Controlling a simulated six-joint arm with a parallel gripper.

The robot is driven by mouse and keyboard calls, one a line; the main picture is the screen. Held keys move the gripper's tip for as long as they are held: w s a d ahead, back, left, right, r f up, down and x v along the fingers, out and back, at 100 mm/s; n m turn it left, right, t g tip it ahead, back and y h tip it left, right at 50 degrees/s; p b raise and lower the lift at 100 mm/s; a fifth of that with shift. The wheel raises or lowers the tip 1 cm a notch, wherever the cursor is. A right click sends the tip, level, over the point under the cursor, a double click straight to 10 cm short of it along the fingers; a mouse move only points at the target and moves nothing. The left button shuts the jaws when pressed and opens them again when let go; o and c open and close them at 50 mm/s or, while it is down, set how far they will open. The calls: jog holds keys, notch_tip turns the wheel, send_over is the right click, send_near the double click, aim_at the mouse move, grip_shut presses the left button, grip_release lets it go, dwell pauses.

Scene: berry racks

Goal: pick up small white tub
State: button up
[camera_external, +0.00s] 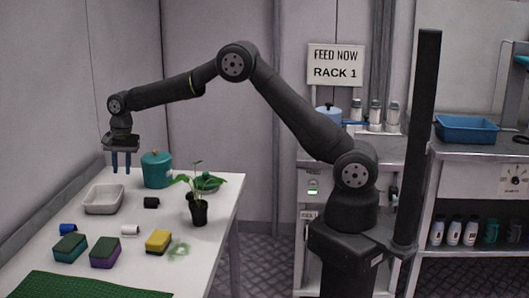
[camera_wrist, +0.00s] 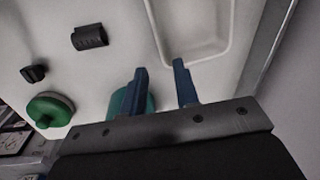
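A small white cylindrical tub (camera_external: 130,231) lies on the white table, between a blue one and a black one. I do not see it in the wrist view. My gripper (camera_external: 121,169) hangs above the back of the table, behind the white tray and left of the teal lidded pot, well away from the small tub. In the wrist view its two blue fingers (camera_wrist: 160,82) are apart with nothing held between them.
A white tray (camera_external: 104,211), teal pot (camera_external: 157,172), potted plant (camera_external: 198,211), small black tub (camera_external: 151,203) and blue tub (camera_external: 67,229) stand around. Sponges (camera_external: 105,252) and a green mat (camera_external: 80,287) lie in front. The wrist view shows the tray (camera_wrist: 158,40) and black tub (camera_wrist: 89,37).

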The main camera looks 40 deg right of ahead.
aim_at(122, 190)
jog(key=f, duration=0.6)
jog(key=w+a+f, duration=0.1)
jog(key=f, duration=0.2)
jog(key=shift+f, duration=0.15)
grip_shut()
